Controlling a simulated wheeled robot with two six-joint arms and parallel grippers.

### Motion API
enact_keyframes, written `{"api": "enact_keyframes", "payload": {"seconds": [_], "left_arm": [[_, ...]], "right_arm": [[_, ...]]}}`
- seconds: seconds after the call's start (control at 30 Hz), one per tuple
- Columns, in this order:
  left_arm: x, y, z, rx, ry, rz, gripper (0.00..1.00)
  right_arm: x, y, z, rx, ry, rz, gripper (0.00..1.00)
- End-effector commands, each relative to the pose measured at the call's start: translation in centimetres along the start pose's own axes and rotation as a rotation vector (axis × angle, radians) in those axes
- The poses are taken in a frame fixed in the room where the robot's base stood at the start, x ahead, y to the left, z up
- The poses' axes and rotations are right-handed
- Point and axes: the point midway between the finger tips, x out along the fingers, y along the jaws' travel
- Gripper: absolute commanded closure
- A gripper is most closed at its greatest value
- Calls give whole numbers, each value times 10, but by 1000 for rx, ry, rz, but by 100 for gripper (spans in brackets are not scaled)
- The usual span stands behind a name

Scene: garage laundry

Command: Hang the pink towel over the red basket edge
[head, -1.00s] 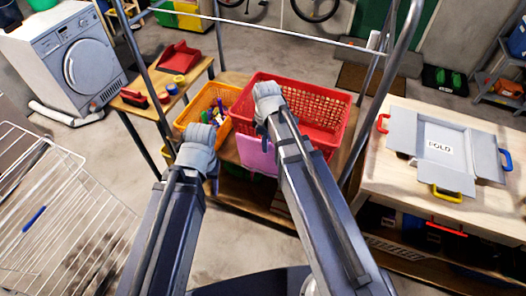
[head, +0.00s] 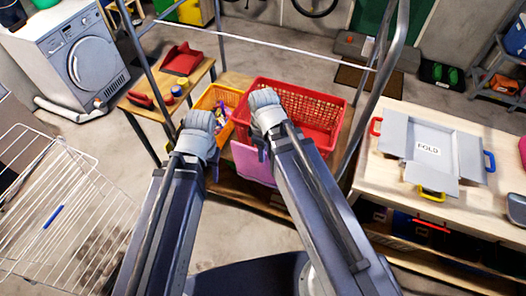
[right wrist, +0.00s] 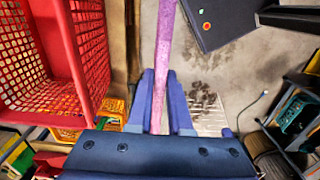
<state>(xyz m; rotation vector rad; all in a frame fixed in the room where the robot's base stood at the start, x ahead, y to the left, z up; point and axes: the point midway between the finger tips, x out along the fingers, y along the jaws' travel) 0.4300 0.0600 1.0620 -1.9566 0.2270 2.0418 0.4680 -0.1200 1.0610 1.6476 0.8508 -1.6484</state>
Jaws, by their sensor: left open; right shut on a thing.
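The red basket (head: 330,104) stands on a low wooden shelf in the middle of the head view. The pink towel (head: 250,165) hangs in front of the basket's near left side, below my right gripper (head: 262,150). In the right wrist view, the right gripper (right wrist: 160,103) is shut on the towel (right wrist: 165,45), seen there as a narrow pink strip. The red basket (right wrist: 72,65) stands to its left, with a gap between them. My left gripper (head: 213,172) is open and empty, left of the towel.
An orange basket (head: 205,103) with small coloured items stands left of the red one. Metal rack posts (head: 383,75) rise beside the shelf. A worktable (head: 375,172) with a grey folding board (head: 443,150) is at right. A wire drying rack (head: 50,225) is at left.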

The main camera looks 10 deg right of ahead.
Motion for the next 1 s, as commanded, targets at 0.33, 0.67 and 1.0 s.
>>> {"api": "enact_keyframes", "payload": {"seconds": [0.33, 0.67, 1.0], "left_arm": [[0, 0, 0, 0, 0, 0, 50], [0, 0, 0, 0, 0, 0, 50], [0, 0, 0, 0, 0, 0, 50]], "right_arm": [[0, 23, -1, 2, 0, 0, 100], [0, 48, -1, 2, 0, 0, 100], [0, 74, -1, 1, 0, 0, 100]]}}
